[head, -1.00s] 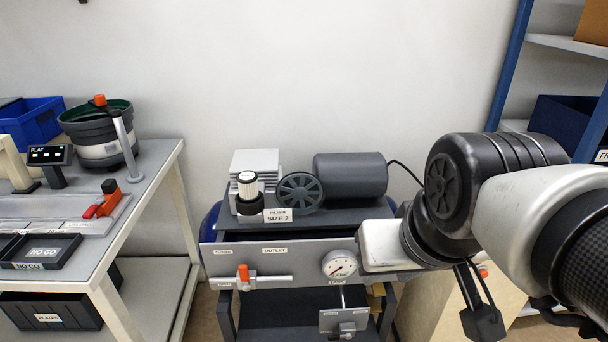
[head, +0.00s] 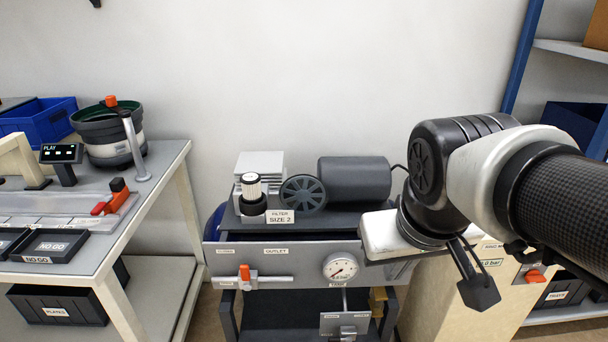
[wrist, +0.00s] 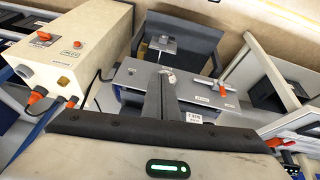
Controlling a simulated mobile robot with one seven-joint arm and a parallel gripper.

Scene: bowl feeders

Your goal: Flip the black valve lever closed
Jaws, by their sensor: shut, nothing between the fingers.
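The compressor's front panel (head: 300,267) carries an outlet valve with an orange handle (head: 244,272) and a round gauge (head: 340,267). Below it hangs a small labelled plate (head: 329,326) with a small fitting (head: 347,331). I cannot make out a black lever for certain; the plate also shows in the wrist view (wrist: 170,46). My gripper's pale body (head: 388,235) is at the panel's right end in the head view. Its fingers (wrist: 160,92) are shut and empty in the wrist view, overlapping the panel near the gauge. The fingertips are hidden in the head view.
A motor (head: 354,179), a pulley wheel (head: 303,195) and a filter (head: 252,189) sit on top of the compressor. A workbench (head: 150,180) with a bowl feeder (head: 110,135) is at left. A beige cabinet (wrist: 75,55) and blue-framed shelving (head: 522,55) are at right.

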